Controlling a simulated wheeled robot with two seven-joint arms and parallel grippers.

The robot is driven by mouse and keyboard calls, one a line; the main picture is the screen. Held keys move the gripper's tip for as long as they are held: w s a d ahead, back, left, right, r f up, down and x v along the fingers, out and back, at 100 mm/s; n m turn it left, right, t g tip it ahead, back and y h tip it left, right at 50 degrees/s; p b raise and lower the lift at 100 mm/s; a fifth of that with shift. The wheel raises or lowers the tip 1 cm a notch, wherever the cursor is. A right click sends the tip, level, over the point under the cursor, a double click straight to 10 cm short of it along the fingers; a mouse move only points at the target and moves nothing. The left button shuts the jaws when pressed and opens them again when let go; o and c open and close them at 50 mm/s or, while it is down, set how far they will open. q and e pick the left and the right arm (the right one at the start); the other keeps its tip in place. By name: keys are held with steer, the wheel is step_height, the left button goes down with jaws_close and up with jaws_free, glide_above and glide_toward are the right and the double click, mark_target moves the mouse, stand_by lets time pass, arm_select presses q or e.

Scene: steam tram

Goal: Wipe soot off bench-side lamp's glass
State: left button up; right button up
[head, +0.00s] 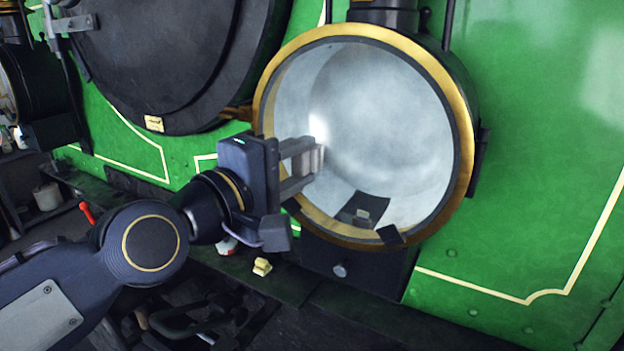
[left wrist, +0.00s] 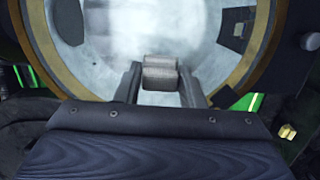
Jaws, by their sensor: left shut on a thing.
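A large round lamp with a brass rim (head: 466,120) is on the green front. Its glass (head: 390,120) looks pale with a cloudy grey haze, brightest near my gripper. My left gripper (head: 305,165) is at the left part of the glass, shut on a small grey pad (head: 319,158). In the left wrist view the pad (left wrist: 160,73) sits between the two fingertips, in front of the hazy glass (left wrist: 120,40). I cannot tell whether the pad touches the glass. My right gripper is not in view.
A big dark round door (head: 170,60) is left of the lamp. Part of another round lamp (head: 8,90) shows at the far left edge. A ledge (head: 300,290) with a small yellowish block (head: 262,267) runs below. Green panel (head: 540,130) on the right is clear.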

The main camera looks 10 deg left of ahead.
arm_select(q)
steer(key=shift+w+a+f+b, duration=0.1)
steer(key=shift+w+a+b, duration=0.1)
steer(key=shift+a+b, duration=0.3)
steer(key=shift+a, duration=0.2)
steer(key=shift+s+d+b+v, duration=0.1)
steer(key=shift+d+v, duration=0.05)
steer(key=shift+v, duration=0.8)
steer(key=shift+s+d+b+v, duration=0.1)
steer(key=shift+d+v, duration=0.05)
steer(key=shift+v, duration=0.8)
steer(key=shift+s+d+b+v, duration=0.1)
steer(key=shift+v, duration=0.8)
steer(key=v, duration=0.3)
steer(key=shift+s+d, duration=0.1)
steer(key=shift+d, duration=0.15)
